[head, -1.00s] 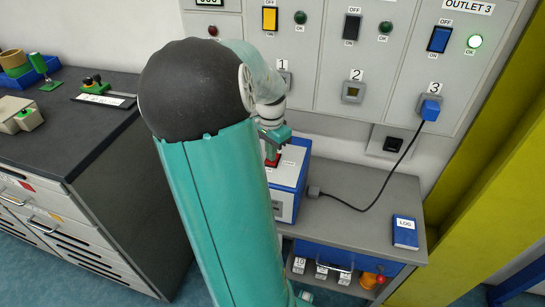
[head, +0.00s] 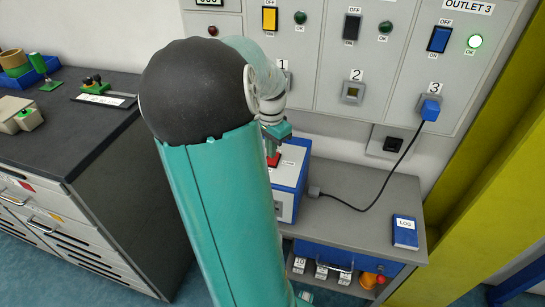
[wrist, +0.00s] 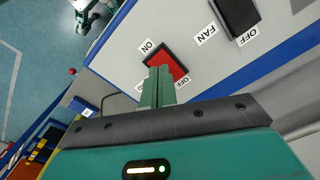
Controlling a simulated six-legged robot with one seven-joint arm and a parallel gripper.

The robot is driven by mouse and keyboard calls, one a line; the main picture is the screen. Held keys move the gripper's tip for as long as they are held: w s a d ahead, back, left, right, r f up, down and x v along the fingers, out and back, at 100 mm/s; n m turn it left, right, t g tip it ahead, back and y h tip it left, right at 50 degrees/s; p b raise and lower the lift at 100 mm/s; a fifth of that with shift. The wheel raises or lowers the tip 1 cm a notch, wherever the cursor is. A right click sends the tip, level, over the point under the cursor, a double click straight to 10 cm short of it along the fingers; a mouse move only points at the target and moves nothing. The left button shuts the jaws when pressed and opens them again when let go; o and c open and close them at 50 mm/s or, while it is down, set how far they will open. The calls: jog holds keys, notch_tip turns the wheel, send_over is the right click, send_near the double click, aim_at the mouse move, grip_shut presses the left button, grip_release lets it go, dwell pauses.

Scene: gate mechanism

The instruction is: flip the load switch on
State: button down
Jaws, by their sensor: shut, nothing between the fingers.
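The load switch is a red rocker in a black frame on the top panel of a white and blue box (head: 289,180). In the wrist view the red rocker (wrist: 172,62) sits between an ON label and an OFF label. A third label beside it is mostly hidden by my fingers. My gripper (wrist: 158,76) is shut and empty, its green fingertips overlapping the near part of the rocker in view. I cannot tell whether they touch it. In the head view my gripper (head: 277,130) is just above the red switch (head: 273,160), with my arm covering much of the box.
A black fan switch (wrist: 236,14) is beside the red one. The box stands on a grey bench (head: 350,185) with a blue log book (head: 405,232).

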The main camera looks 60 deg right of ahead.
aim_at(271, 161)
notch_tip(271, 161, up, 5)
jog(key=shift+f, duration=0.1)
dwell(0.5)
dwell(0.4)
jog(key=w+a+r+n+t, duration=0.15)
jog(key=w+a+n, duration=0.35)
jog(key=a, duration=0.5)
jog(key=w+a+r+n+t, duration=0.1)
jog(key=w+a+r+n, duration=0.35)
jog(key=a, duration=0.65)
jog(key=s+a+r+n+t, duration=0.1)
jog(key=s+a+n+t, duration=0.1)
jog(key=a+n, duration=1)
jog(key=a+t, duration=0.1)
jog(key=a, duration=0.8)
jog(key=shift+s+a+n, duration=0.2)
jog(key=shift+a+n, duration=0.15)
